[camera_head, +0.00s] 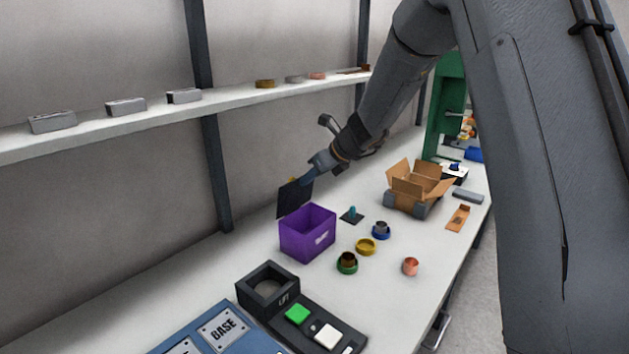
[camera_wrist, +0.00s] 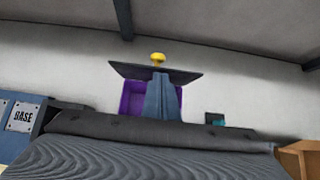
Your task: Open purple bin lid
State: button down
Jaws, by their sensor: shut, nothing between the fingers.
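The purple bin (camera_head: 307,240) stands on the bench with its top open. Its dark lid (camera_head: 294,199) is raised steeply at the bin's back edge, with a yellow knob (camera_head: 291,180) near its top. My gripper (camera_head: 306,181) is shut and empty, with its blue fingers at the upper part of the raised lid; I cannot tell whether they touch it. In the wrist view the fingers (camera_wrist: 160,82) cover the middle of the lid (camera_wrist: 125,70) and part of the bin (camera_wrist: 134,98). The yellow knob (camera_wrist: 158,57) shows above the fingertips.
Several small rings and cups, including a yellow ring (camera_head: 366,246), lie right of the bin. A cardboard box (camera_head: 416,186) stands farther back. A black LIFT unit (camera_head: 268,287) and a blue BASE panel (camera_head: 222,327) are in front. A shelf (camera_head: 220,105) runs along the wall.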

jog(key=shift+w+a+r+p, duration=0.2)
jog(key=shift+w+a+p, duration=0.05)
jog(key=shift+w+a, duration=0.3)
jog(key=shift+w+a+r+p, duration=0.25)
jog(key=shift+w+a, duration=0.2)
jog(key=shift+a, duration=0.2)
jog(key=shift+d, duration=0.1)
jog(key=b, duration=0.2)
send_near(294, 178)
notch_tip(294, 178, up, 5)
jog(key=s+d+f+n+g+h, duration=0.1)
jog(key=s+d+f+n, duration=0.3)
jog(key=s+n, duration=0.5)
jog(key=s+d+f+n+g+h, duration=0.2)
jog(key=s+d+f+n, duration=0.3)
jog(key=s, duration=0.9)
jog(key=s+d+f+n+g+h+b, duration=0.1)
jog(key=s+d+f+n+g+h, duration=0.1)
jog(key=s+f+n, duration=0.7)
jog(key=s+d+n+h, duration=0.1)
jog(key=s+d+n, duration=0.1)
jog(key=n, duration=0.2)
jog(key=shift+s+d+f, duration=0.3)
jog(key=shift+s+f, duration=0.05)
jog(key=shift+s, duration=0.05)
